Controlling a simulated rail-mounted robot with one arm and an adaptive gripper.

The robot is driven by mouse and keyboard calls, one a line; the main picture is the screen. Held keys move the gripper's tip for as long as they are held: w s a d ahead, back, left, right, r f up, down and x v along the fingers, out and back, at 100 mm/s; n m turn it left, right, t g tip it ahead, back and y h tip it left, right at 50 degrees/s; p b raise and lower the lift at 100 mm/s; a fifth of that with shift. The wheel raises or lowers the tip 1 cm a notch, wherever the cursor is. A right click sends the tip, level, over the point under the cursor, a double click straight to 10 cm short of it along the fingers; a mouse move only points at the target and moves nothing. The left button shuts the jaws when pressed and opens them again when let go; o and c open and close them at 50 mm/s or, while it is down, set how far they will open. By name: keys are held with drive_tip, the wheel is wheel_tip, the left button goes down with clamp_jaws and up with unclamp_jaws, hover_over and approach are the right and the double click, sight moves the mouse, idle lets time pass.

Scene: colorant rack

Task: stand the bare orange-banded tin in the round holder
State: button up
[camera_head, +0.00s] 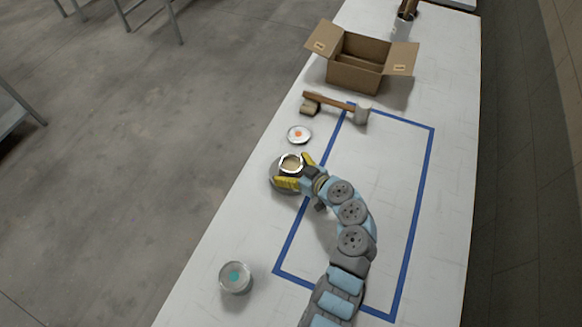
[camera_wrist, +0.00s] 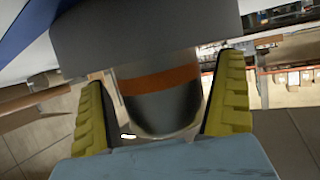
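The bare orange-banded tin (camera_head: 291,162) shows in the head view as an open, lidless tin with pale contents. In the wrist view the grey tin (camera_wrist: 163,102) with its orange band stands between the yellow fingers. The round holder (camera_head: 275,178) is a grey disc under the tin. It also shows in the wrist view (camera_wrist: 130,35), meeting the tin beyond the band. The tin looks upright in the holder; how deep it sits is hidden. My gripper (camera_head: 291,170) is around the tin, with its fingers apart and a visible gap on the left in the wrist view.
A teal-dotted tin (camera_head: 235,277) stands near the front left edge. A mallet (camera_head: 340,106) and an open cardboard box (camera_head: 357,70) lie farther back. The blue-taped area (camera_head: 400,170) is mostly clear.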

drive_tip(key=shift+r+p, duration=0.2)
drive_tip(key=shift+p, duration=0.1)
drive_tip(key=v, duration=1.2)
drive_tip(key=shift+b, duration=0.45)
